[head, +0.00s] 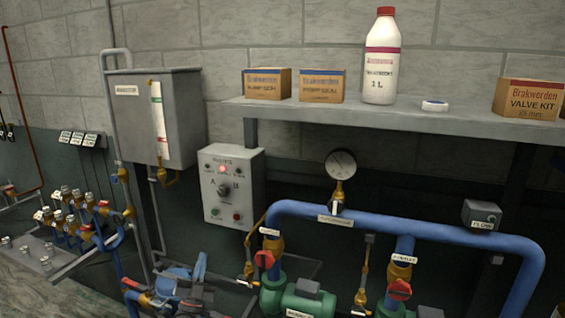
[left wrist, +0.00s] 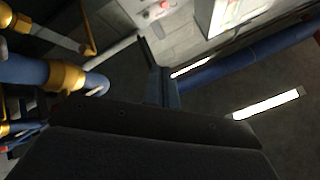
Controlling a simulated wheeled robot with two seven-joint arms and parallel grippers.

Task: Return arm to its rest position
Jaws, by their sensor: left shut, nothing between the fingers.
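My left gripper (head: 183,284) shows low in the head view, left of the centre, as a dark and blue-grey shape among the pipework. It is shut with nothing in it. In the left wrist view, the dark gripper body fills the bottom, and the closed fingers (left wrist: 160,84) point up the picture. No object is held. Whether the gripper touches the pipes beside it cannot be told. My right gripper is in neither view.
A blue pipe (head: 395,222) with red-handled valves and a green pump (head: 305,302) stands to the right. A grey control box (head: 231,188) and a tank (head: 160,118) hang on the wall. A shelf (head: 400,117) holds a white bottle (head: 382,62) and boxes. Brass valves (head: 75,208) stand left.

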